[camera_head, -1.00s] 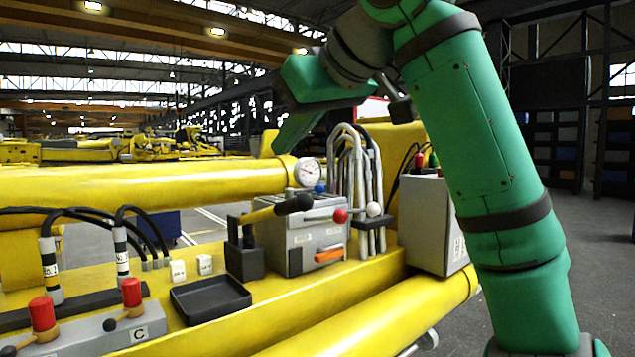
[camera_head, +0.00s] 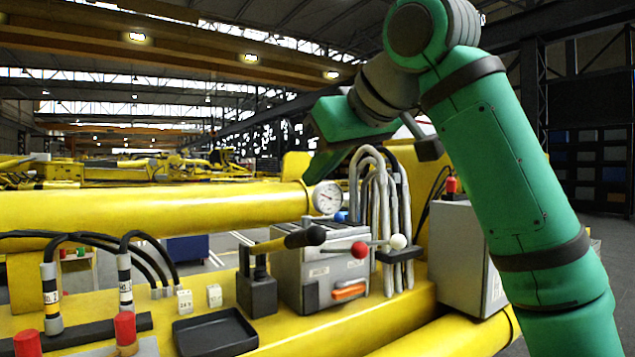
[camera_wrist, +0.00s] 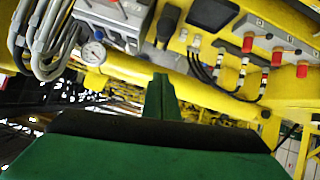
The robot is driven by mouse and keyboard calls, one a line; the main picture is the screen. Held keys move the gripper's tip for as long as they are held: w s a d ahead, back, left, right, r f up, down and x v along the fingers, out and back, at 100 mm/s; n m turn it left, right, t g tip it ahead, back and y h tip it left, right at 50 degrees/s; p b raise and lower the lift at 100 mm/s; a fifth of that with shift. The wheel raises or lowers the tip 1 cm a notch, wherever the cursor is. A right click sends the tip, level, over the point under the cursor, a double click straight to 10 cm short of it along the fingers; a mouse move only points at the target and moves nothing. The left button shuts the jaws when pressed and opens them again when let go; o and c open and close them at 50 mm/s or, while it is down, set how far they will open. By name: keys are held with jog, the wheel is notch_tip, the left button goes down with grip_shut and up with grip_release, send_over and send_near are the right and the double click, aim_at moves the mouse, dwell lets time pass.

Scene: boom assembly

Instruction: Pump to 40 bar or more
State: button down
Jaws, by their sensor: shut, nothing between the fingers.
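The hand pump is a grey box (camera_head: 318,270) on the yellow boom. Its lever (camera_head: 290,240), a yellow rod with a black grip, slants up to the right from a black block (camera_head: 257,292). A round white pressure gauge (camera_head: 327,197) stands above and behind the box; its reading is too small to tell. The gauge also shows in the wrist view (camera_wrist: 94,53). My green gripper (camera_head: 322,166) is shut and empty, and appears just above the gauge, apart from the lever. In the wrist view its shut fingers (camera_wrist: 160,95) point toward the boom.
A red knob (camera_head: 360,250) and a white knob (camera_head: 398,241) stick out by the box, which has an orange handle (camera_head: 348,291). Grey hoses (camera_head: 380,210) rise behind. A grey cabinet (camera_head: 465,255) stands right.

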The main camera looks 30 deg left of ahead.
send_over(299, 236)
notch_tip(299, 236, down, 4)
jog(key=shift+f, duration=0.15)
jog(key=shift+w+d+f, duration=0.1)
jog(key=shift+d+f, duration=0.15)
jog(key=shift+f, duration=0.3)
jog(key=shift+w+d+f, duration=0.1)
jog(key=shift+d+f, duration=0.1)
jog(key=shift+f, duration=0.35)
jog(key=shift+d+f, duration=0.2)
jog(key=shift+f, duration=0.6)
jog(key=shift+f, duration=0.1)
